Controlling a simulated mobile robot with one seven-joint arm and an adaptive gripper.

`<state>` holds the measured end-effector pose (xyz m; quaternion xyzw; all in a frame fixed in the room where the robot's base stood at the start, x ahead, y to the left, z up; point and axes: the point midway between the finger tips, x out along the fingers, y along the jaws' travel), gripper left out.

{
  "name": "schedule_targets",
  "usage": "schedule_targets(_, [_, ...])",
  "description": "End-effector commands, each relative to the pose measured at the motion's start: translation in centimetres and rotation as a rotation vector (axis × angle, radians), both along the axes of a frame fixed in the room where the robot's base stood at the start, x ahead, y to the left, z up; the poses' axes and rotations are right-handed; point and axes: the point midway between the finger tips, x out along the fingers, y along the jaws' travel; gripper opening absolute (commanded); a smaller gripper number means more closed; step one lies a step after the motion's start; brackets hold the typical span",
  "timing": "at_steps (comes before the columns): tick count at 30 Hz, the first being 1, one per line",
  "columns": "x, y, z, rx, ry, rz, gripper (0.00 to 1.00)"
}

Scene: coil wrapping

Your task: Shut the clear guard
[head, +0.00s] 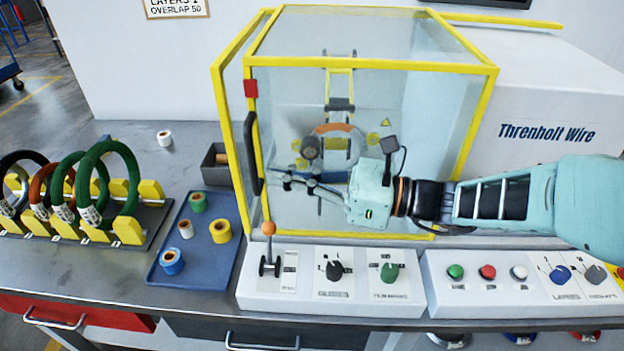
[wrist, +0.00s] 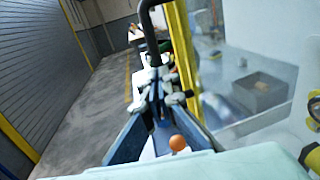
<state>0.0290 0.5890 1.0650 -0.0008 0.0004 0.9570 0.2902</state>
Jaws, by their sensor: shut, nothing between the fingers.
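The clear guard (head: 370,66) is a see-through box with yellow edges around the coil-wrapping machine. On its left, a yellow-framed clear panel (head: 230,130) stands angled out, with a gap at the top between its edge and the box's front-left post. A black upright handle (head: 252,153) is beside that post; it also shows in the wrist view (wrist: 146,18) next to a yellow post (wrist: 182,60). My gripper (head: 284,181) is shut and empty, pointing left at the handle's lower part. Its fingers show in the wrist view (wrist: 160,88). I cannot tell whether they touch the handle.
A control panel with an orange-knobbed lever (head: 268,229) is below my gripper. A blue tray (head: 163,253) of tape rolls, a grey bin (head: 213,178) and a rack of coils (head: 130,232) are to the left. Bare table lies behind the tray.

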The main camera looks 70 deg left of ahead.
Motion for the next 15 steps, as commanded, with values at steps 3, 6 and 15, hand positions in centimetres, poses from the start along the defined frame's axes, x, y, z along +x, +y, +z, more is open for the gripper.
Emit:
schedule_targets(3, [-0.85,0.55,-0.03,0.000,-0.001,0.001,0.00])
schedule_targets(6, [-1.11,0.78,0.00,0.000,0.000,-0.001,0.00])
schedule_targets(15, [-1.19,0.83,0.00,0.000,0.000,-0.001,0.00])
